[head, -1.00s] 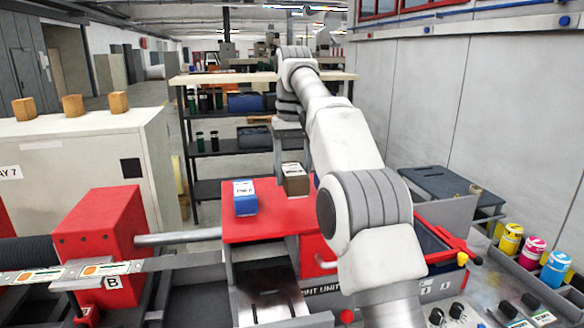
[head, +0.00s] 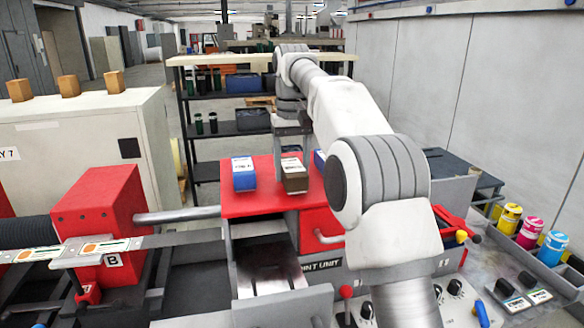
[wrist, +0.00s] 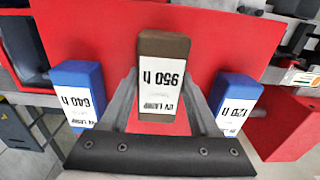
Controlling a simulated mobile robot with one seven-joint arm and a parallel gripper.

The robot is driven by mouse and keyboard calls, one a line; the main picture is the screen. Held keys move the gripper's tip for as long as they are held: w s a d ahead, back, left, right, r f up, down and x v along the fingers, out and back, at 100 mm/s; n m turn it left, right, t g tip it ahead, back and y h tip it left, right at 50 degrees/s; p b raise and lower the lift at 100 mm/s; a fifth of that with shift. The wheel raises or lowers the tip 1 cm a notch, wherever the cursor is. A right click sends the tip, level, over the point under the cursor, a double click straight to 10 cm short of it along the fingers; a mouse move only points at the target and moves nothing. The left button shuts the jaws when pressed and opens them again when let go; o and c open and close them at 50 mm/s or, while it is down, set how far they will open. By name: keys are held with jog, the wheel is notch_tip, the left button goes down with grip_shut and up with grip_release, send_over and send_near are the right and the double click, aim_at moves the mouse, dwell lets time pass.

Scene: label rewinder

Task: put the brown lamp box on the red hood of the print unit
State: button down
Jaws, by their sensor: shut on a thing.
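The brown lamp box (head: 295,177), with a white label, is upright over the red hood (head: 262,205) of the print unit. My gripper (head: 292,152) is shut on it from above; in the wrist view the brown box (wrist: 163,55) sits between the two fingers (wrist: 163,92). The box's base is at or very near the hood's top; I cannot tell whether it touches. A blue box (head: 243,174) stands on the hood to its left. Another blue box (head: 319,160) stands to its right, mostly hidden by my arm.
A red block marked B (head: 100,215) and a grey bar (head: 178,215) lie left of the hood. A shelf rack (head: 215,150) stands behind. Yellow, magenta and cyan bottles (head: 530,232) stand at right. The hood between the blue boxes leaves modest gaps around the brown box.

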jog(key=shift+f, duration=0.25)
jog(key=shift+c, duration=0.2)
grip_release()
notch_tip(320, 180, up, 5)
jog(key=shift+f+p, duration=0.1)
jog(key=shift+p, duration=0.8)
jog(key=s+d+r, duration=0.4)
jog(key=d+r, duration=0.2)
jog(key=d, duration=0.4)
jog(key=s+d+t+b, duration=0.1)
jog(key=s+t+b, duration=0.15)
jog(key=s, duration=0.45)
jog(key=s+f+m+t+b, duration=0.2)
jog(key=s+f+b, duration=0.3)
jog(key=s+f, duration=1.7)
jog(key=shift+s+d+f+t, duration=0.3)
jog(key=shift+s+d+t, duration=0.15)
jog(key=shift+s+t, duration=0.15)
